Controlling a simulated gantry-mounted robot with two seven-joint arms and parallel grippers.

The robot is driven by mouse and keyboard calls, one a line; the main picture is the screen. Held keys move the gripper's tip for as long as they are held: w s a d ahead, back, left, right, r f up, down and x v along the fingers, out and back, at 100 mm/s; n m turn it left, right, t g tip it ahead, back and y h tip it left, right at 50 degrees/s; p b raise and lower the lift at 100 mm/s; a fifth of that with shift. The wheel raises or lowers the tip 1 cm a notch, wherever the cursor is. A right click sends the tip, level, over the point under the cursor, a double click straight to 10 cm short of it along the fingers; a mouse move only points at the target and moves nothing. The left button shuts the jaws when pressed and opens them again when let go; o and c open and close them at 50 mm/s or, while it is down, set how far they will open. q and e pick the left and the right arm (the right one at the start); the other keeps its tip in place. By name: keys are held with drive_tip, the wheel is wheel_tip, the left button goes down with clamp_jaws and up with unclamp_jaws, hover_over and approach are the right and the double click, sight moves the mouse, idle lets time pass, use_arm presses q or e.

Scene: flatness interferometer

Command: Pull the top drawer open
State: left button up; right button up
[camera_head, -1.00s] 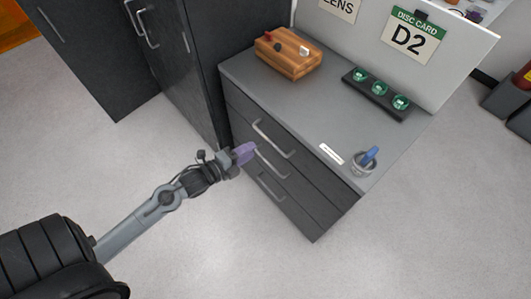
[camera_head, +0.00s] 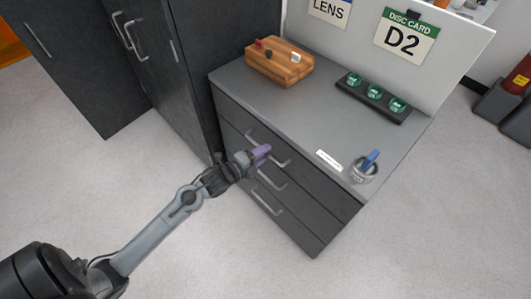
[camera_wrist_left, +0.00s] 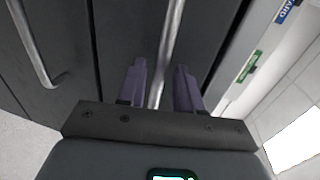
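The grey drawer cabinet (camera_head: 325,215) has three stacked drawers with bar handles, and the top drawer (camera_head: 235,112) sits flush. Its handle (camera_head: 280,162) is partly hidden by my left gripper (camera_head: 262,153), which is at the drawer front with its purple fingers near that handle. In the left wrist view, the gripper (camera_wrist_left: 159,88) is open, with one finger on each side of a bar handle (camera_wrist_left: 173,40). A gap shows between the bar and each finger. My right gripper is not in view.
On the cabinet top are a wooden block (camera_head: 280,65), a black tray (camera_head: 345,88) with green discs, a white label strip (camera_head: 328,160) and a cup (camera_head: 362,172) with a blue item. A tall dark cabinet (camera_head: 180,90) stands close at left. The floor in front is clear.

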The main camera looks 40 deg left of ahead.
use_arm(q)
drive_tip(key=shift+x, duration=0.85)
clamp_jaws()
